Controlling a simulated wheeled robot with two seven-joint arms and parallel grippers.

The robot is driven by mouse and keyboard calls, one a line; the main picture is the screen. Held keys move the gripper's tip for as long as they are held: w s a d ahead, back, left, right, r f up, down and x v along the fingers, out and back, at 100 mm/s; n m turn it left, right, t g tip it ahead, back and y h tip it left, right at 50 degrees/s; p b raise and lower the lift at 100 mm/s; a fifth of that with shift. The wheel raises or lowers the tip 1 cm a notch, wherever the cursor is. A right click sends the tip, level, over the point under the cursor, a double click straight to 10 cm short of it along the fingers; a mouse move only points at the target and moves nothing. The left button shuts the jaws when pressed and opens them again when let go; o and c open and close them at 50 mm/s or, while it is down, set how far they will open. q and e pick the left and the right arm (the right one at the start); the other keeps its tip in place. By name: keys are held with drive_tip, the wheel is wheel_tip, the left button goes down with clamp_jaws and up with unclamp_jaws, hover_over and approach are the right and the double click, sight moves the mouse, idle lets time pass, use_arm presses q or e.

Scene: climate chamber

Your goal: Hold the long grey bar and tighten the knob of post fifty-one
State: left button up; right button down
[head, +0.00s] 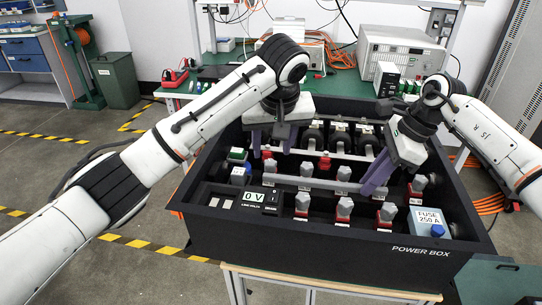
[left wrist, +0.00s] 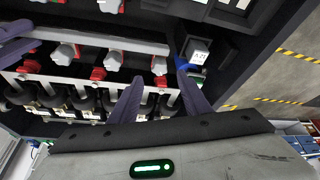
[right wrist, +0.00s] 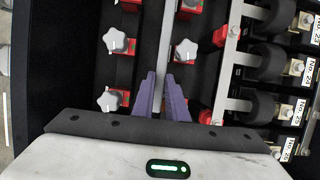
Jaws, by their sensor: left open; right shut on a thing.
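The long grey bar (head: 302,182) lies across the middle of the black power box, between two rows of grey star knobs on red bases. It shows at the upper left of the left wrist view (left wrist: 110,38) and runs upright in the right wrist view (right wrist: 165,35). My right gripper (head: 372,184) is shut on the bar near its right end; its purple fingers close around it in the right wrist view (right wrist: 160,78). My left gripper (head: 269,146) is open above the back left of the box, with a knob (left wrist: 159,66) near its fingertips. I cannot read which post is fifty-one.
A paler bar (head: 322,154) runs behind the knobs, near several black fuse holders. A "0 V" display (head: 254,197) sits front left and a "FUSE 250 A" box (head: 428,221) front right. The box walls (head: 300,240) rise around everything. A green bench (head: 335,84) stands behind.

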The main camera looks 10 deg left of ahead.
sight(270, 162)
use_arm(q)
drive_tip(key=shift+x, duration=2.4)
drive_tip(key=c, duration=1)
